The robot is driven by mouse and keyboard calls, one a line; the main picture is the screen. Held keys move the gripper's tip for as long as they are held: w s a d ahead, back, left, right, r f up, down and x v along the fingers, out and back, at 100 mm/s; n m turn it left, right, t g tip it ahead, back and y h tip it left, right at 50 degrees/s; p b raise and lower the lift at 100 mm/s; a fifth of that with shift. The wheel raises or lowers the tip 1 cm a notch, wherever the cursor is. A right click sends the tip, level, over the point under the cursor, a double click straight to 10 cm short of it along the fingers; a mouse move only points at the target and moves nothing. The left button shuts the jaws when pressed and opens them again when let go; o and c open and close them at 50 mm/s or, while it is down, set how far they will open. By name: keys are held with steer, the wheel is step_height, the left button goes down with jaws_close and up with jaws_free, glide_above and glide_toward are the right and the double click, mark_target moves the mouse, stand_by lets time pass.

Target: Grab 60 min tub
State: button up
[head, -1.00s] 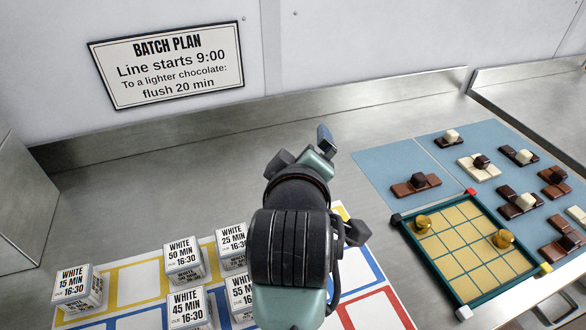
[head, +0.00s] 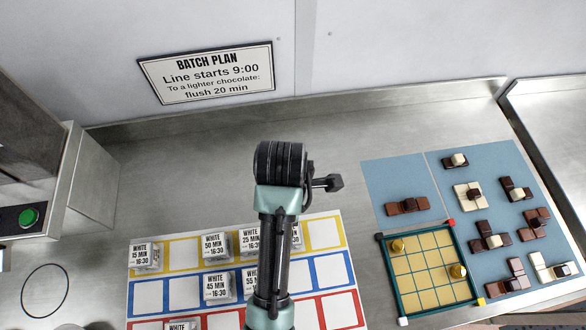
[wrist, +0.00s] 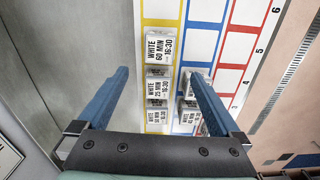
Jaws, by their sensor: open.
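The 60 min tub (wrist: 160,48) is a pale tub with a white label reading "WHITE 60 MIN 16:30". It stands on the yellow row of the chart, ahead of and between my fingers in the wrist view. In the head view only a sliver of a tub (head: 297,237), likely this one, shows beside my arm. My gripper (wrist: 155,75) is open, with its blue fingers apart and nothing held. The 25 min tub (wrist: 157,88) stands right beside it on the near side, between the fingers in the picture. My arm hides the gripper in the head view.
The 50 min tub (head: 215,246) and 15 min tub (head: 143,256) share the yellow row. The 45 min tub (head: 218,287) and a 55 min tub (wrist: 197,84) stand on the blue row. A teal-framed tray (head: 385,275) is at right. Bare counter lies behind the chart.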

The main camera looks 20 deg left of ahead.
step_height(320, 180, down, 7)
steer(key=shift+s+r+b, duration=0.1)
steer(key=shift+s+b, duration=0.05)
steer(key=shift+b, duration=0.15)
steer(key=shift+w+d+f+p, duration=0.1)
steer(key=shift+w+f+p, duration=0.2)
steer(key=shift+f, duration=1.2)
steer(key=shift+w+d+f+p, duration=0.1)
steer(key=shift+f+p, duration=0.25)
steer(key=shift+f, duration=1.15)
steer(key=c, duration=1.4)
step_height(320, 180, up, 10)
steer(key=shift+f+b, duration=0.15)
steer(key=shift+b, duration=0.3)
steer(key=shift+c, duration=0.2)
step_height(320, 180, up, 8)
steer(key=p, duration=0.7)
steer(key=shift+f+p, duration=0.25)
steer(key=shift+p, duration=0.15)
